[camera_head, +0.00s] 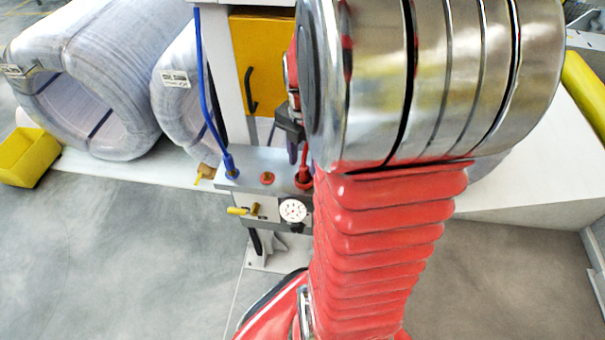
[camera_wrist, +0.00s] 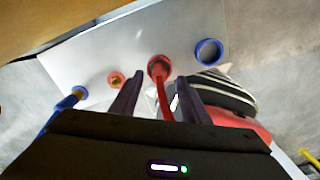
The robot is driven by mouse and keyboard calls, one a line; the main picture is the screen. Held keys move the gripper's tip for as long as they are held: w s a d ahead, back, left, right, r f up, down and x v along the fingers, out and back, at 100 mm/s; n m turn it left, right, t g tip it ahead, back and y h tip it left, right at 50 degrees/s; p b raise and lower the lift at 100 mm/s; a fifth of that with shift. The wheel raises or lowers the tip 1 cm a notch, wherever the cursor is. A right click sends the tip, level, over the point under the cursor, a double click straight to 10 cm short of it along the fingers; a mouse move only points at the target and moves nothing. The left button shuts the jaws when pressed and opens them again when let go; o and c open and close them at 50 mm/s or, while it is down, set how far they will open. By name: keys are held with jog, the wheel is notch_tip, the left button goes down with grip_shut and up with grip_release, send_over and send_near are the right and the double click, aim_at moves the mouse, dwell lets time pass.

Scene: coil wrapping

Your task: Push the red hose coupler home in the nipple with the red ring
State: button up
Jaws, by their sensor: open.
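The red hose coupler (camera_wrist: 158,70) stands at a larger red collar on the grey panel, with its red hose running back between my fingers. In the head view the coupler (camera_head: 304,177) is at the panel's right, partly hidden by my arm. The nipple with the red ring (camera_wrist: 116,80) shows bare brass left of the coupler, and is also in the head view (camera_head: 267,178). My gripper (camera_wrist: 161,86) is open, one finger on each side of the hose, not visibly touching it. How deep the coupler sits is unclear.
A blue hose coupler (camera_wrist: 66,101) sits on the panel (camera_head: 248,163) at the left. An empty blue collar (camera_wrist: 208,52) is at the right in the wrist view. A gauge (camera_head: 292,210) and yellow lever (camera_head: 238,211) are on the panel's front. A yellow cabinet (camera_head: 262,60) stands behind.

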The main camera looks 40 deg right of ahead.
aim_at(304, 167)
jog(key=shift+f, duration=1.85)
jog(key=shift+c, duration=0.5)
grip_shut()
